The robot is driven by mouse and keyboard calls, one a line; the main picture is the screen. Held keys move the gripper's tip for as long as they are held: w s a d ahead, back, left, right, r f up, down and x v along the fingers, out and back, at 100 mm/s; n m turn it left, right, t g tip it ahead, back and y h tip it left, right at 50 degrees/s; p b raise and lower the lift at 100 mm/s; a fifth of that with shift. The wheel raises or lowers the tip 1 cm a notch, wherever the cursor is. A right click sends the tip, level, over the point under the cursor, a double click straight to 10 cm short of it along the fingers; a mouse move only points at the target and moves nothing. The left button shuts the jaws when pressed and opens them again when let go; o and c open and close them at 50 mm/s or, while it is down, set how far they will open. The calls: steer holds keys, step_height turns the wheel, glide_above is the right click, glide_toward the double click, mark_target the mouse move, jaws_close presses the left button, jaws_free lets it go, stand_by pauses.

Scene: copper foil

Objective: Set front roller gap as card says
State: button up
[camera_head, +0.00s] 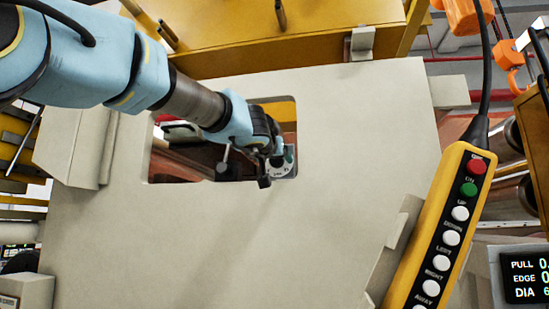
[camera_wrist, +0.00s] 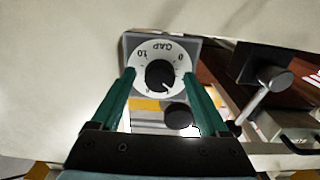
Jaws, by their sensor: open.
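The gap dial (camera_wrist: 148,52) has a white round face marked GAP, with the lettering upside down in the wrist view. A 0 shows at its right and another end mark at its left. A black knob (camera_wrist: 160,76) sits at its middle; its exact setting is too small to read. My gripper (camera_wrist: 159,80) is open, its two green fingers on either side of the knob, with no clear contact visible. In the head view, my gripper (camera_head: 278,160) reaches into the panel opening over the dial (camera_head: 282,172). No card is visible.
A pale panel (camera_head: 220,240) surrounds the opening. A yellow button pendant (camera_head: 436,235) hangs at right, near a display (camera_head: 525,278) reading PULL, EDGE, DIA.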

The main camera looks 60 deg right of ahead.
jaws_close()
stand_by(0.5)
steer(key=m+b, duration=0.1)
steer(key=m, duration=0.3)
steer(key=shift+m, duration=0.4)
steer(key=m+b, duration=0.1)
steer(key=m, duration=0.4)
steer(key=shift+m, duration=0.3)
steer(key=m+p, duration=0.1)
steer(key=m, duration=0.9)
steer(key=shift+r+m, duration=0.1)
steer(key=shift+m, duration=0.3)
